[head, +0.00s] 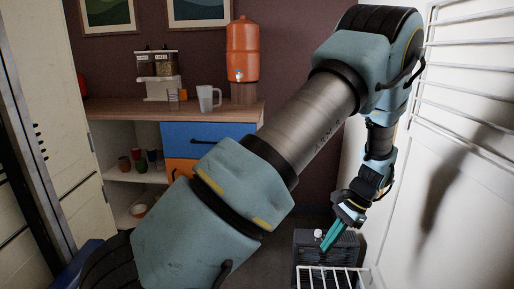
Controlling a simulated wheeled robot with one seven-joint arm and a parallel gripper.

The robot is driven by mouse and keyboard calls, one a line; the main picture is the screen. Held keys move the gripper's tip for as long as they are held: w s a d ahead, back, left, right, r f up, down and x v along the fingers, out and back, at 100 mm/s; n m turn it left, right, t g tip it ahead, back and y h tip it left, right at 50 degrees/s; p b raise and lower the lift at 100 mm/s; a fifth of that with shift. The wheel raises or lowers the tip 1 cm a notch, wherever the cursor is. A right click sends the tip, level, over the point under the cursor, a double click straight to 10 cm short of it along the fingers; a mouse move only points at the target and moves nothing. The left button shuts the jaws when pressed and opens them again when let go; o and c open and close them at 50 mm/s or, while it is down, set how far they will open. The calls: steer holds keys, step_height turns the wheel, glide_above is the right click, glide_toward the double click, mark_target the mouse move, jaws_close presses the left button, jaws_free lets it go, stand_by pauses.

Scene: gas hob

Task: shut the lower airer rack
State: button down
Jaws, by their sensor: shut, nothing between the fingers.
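The lower airer rack (345,268) is white with thin bars. It shows at the bottom edge of the head view, standing out from the white wall on the right, and most of it is cut off by the frame. My gripper (327,243) has teal fingers, shut and empty, pointing down and left. In the picture it is just above the rack's far edge. I cannot tell whether it touches the rack. My arm crosses the middle of the view and hides part of the room.
Another white barred rack (470,75) is higher on the right wall. A dark grey box-like object (312,243) stands behind the lower rack. A wooden counter (125,107) at the back holds an orange dispenser (243,48) and a clear jug (207,98). Blue and orange drawers (185,137) are below.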

steer(key=w+a+r+n+h, duration=0.1)
steer(key=a+r+n+h, duration=0.1)
steer(key=a+r+n, duration=0.45)
steer(key=w+a+r+n+h, duration=0.1)
steer(key=a+r+h, duration=0.15)
steer(key=a, duration=0.65)
steer(key=s+a+r+n+t+h, duration=0.1)
steer(key=s+a+r+n+t, duration=0.35)
steer(key=a, duration=0.75)
step_height(320, 180, up, 15)
steer(key=n+g+p, duration=0.1)
steer(key=p, duration=1.2)
steer(key=shift+s+g+p, duration=0.35)
steer(key=shift+s+p, duration=0.05)
steer(key=shift+s, duration=0.05)
steer(key=c, duration=1.2)
jaws_free()
steer(key=shift+d, duration=0.1)
steer(key=shift+o, duration=0.2)
